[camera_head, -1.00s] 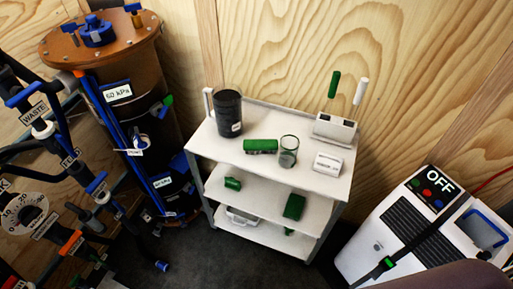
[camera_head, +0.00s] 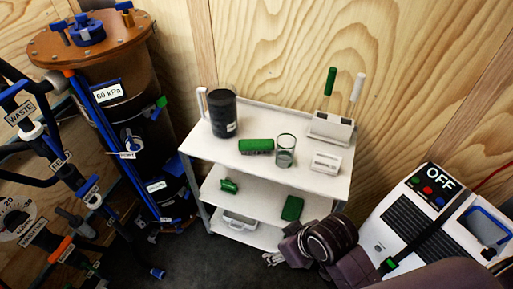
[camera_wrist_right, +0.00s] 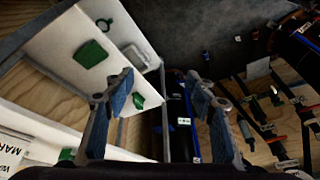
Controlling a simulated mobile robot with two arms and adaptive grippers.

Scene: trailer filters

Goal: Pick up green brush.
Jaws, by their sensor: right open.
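A green-handled brush (camera_head: 331,82) stands upright in a white holder (camera_head: 331,127) at the back right of the cart's top shelf, beside a white-handled one (camera_head: 357,88). The bristle end is hidden in the holder. My right gripper (camera_head: 273,258) is low at the cart's front right, well below and in front of the brush. In the right wrist view my right gripper (camera_wrist_right: 160,96) is open with nothing between its fingers. The green-handled brush cannot be made out in that view. My left gripper is out of view.
The white cart (camera_head: 310,181) holds a black canister (camera_head: 222,114), a green block (camera_head: 256,146), a glass (camera_head: 286,150) and a white box (camera_head: 326,163) on top. Green items (camera_head: 292,208) lie on a lower shelf. A white unit marked OFF (camera_head: 400,225) stands right; a brown tank (camera_head: 125,80) left.

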